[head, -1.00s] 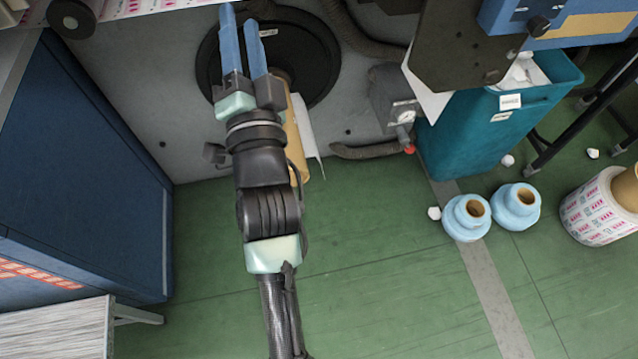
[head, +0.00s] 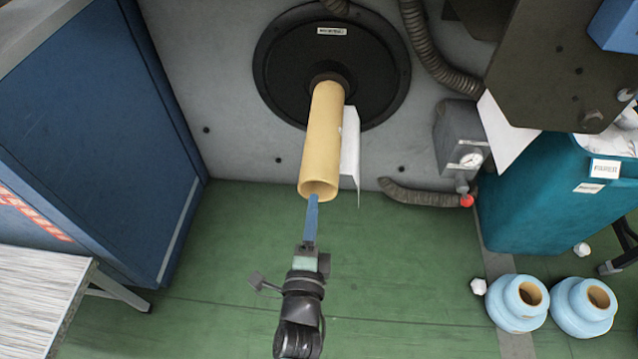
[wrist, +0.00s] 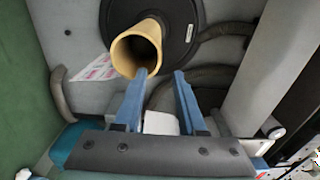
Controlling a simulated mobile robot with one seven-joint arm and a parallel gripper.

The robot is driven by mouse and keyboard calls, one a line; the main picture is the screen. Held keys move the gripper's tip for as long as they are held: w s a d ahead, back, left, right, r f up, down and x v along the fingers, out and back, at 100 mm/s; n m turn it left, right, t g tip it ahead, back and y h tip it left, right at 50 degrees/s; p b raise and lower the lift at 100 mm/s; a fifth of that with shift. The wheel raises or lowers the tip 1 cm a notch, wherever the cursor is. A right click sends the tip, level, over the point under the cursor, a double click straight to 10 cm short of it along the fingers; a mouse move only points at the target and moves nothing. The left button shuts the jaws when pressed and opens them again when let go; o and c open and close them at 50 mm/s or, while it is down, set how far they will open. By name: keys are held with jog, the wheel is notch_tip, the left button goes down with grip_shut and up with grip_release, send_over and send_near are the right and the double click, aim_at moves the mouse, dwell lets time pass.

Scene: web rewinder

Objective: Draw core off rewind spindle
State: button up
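The core (head: 323,140) is a tan cardboard tube. It sticks out from the black round flange (head: 375,75) on the grey machine panel, with its hollow open end toward me. A strip of white web (head: 350,155) hangs beside it. The spindle inside the core is hidden. My gripper (head: 312,205) is just in front of the core's open end, seen edge-on in the head view. In the wrist view my gripper (wrist: 163,75) has its two blue fingers apart with nothing between them. The left finger's tip is at the lower rim of the core (wrist: 138,50); I cannot tell whether they touch.
A blue cabinet (head: 90,130) stands at left, with a pale step (head: 40,300) below it. A teal bin (head: 530,200), a gauge box (head: 460,140) and hoses (head: 425,197) are at right. Blue rolls (head: 517,303) stand on the floor. The green floor between is clear.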

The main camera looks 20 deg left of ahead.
aim_at(318, 172)
jog(key=shift+b+x, duration=1.2)
jog(key=shift+x, duration=3.85)
grip_shut()
